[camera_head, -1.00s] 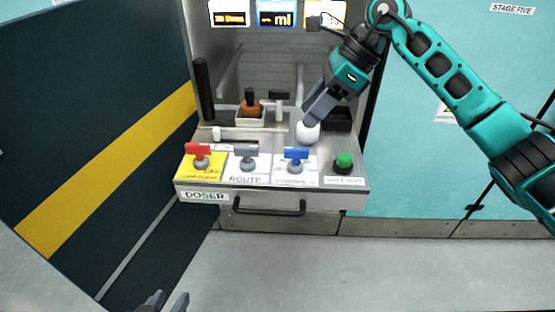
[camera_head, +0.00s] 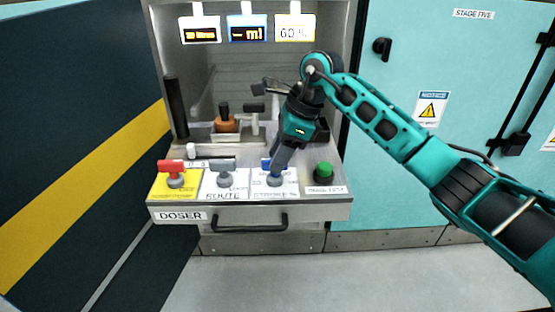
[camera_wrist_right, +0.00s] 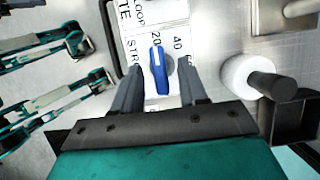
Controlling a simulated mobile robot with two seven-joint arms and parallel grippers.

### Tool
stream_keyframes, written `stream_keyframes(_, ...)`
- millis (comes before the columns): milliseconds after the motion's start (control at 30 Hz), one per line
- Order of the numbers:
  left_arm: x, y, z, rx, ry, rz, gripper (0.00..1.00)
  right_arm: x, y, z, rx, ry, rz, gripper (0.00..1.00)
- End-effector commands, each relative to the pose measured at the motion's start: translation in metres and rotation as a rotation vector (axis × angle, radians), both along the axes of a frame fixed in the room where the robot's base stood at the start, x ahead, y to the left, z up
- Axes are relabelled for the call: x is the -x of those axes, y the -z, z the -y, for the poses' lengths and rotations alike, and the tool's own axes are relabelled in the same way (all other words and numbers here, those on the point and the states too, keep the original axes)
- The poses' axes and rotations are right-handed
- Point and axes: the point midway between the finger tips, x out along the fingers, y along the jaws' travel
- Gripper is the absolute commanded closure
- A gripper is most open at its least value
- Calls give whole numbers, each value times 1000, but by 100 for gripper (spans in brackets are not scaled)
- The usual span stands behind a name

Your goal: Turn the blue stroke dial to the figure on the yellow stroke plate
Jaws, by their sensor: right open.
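The blue stroke dial (camera_wrist_right: 160,72) shows in the right wrist view. Its white mark points towards the printed 20; a 40 is printed to the right. In the head view the dial (camera_head: 267,164) is partly hidden behind my right gripper (camera_head: 275,170). My right gripper (camera_wrist_right: 159,85) is open, with one finger on each side of the dial and visible gaps between. The yellow-edged stroke plate (camera_head: 295,29) at the top right of the doser reads "60 %" in the head view. My left gripper is not in view.
A red-handled dial (camera_head: 173,171) on a yellow plate and a grey ROUTE dial (camera_head: 222,168) stand left of the blue one. A green button (camera_head: 324,172) is to its right. A white knob with a dark handle (camera_wrist_right: 245,76) is close to the right finger.

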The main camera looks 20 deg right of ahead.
Motion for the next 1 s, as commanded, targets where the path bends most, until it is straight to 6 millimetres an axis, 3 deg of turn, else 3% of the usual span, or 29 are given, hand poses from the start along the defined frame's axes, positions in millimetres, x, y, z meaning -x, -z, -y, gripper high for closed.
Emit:
stream_keyframes(367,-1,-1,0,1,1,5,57,-1,6,-3,0,1,0,57)
stream_keyframes(800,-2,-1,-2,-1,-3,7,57,-1,6,-2,0,1,0,99)
stream_keyframes(1000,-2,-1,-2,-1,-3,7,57,0,7,-2,1,1,-2,100)
